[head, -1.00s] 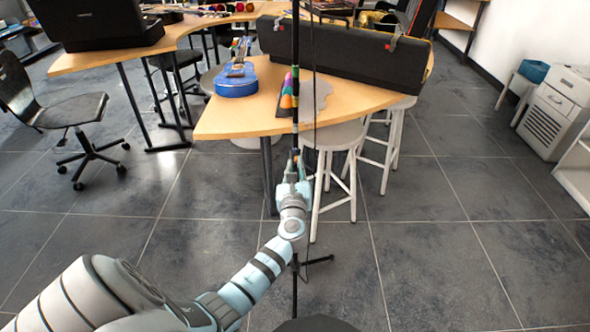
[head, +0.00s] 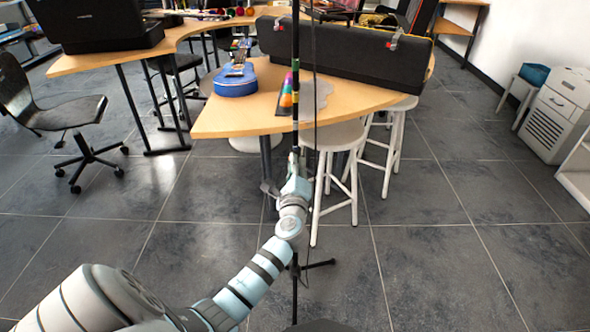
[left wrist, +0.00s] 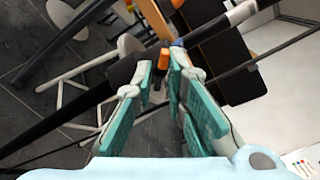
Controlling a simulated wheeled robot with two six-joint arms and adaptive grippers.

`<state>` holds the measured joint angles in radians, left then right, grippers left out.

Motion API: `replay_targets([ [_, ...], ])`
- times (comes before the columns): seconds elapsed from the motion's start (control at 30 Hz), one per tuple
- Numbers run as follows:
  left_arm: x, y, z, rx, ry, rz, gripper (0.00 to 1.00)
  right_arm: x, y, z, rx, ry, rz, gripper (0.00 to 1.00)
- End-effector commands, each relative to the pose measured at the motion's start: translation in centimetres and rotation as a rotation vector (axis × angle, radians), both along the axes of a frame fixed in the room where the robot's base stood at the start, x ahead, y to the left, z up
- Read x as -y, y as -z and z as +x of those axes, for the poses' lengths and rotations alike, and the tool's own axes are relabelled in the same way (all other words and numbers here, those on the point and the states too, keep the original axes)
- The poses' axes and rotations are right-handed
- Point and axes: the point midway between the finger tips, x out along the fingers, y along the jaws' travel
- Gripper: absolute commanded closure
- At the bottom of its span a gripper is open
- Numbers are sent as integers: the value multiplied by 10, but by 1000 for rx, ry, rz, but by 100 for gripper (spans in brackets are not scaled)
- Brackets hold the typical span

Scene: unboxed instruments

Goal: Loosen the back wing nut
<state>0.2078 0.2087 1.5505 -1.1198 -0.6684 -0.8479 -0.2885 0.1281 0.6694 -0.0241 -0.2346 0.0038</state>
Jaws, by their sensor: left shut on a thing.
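A thin black microphone-type stand (head: 295,105) rises upright in front of the table in the head view. In the left wrist view its dark pole (left wrist: 60,115) runs diagonally behind the fingers. My left gripper (head: 295,165) is at the stand's middle joint. In the left wrist view the teal fingers of the left gripper (left wrist: 162,75) are closed around a small dark part at the joint, which I take to be the wing nut (left wrist: 158,84); the fingers hide most of it. An orange piece (left wrist: 164,58) and a blue piece show just beyond the fingertips. My right gripper is not in view.
A wooden table (head: 225,122) stands behind the stand, with a blue ukulele (head: 236,80) and a long black case (head: 345,58) on it. White stools (head: 335,140) are close to the right of my gripper. A thin cable hangs beside the pole.

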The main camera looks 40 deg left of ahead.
Motion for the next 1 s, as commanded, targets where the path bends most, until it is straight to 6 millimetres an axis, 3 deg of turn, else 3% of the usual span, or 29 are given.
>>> replay_targets([
  [0.33, 0, 4, 0, 196, -1, -263, 100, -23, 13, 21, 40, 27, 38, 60],
  [0.63, 0, 4, 0, 351, -2, -467, 100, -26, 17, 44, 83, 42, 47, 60],
  [1.0, 0, 3, 0, 462, -2, -612, 100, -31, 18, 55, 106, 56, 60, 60],
])
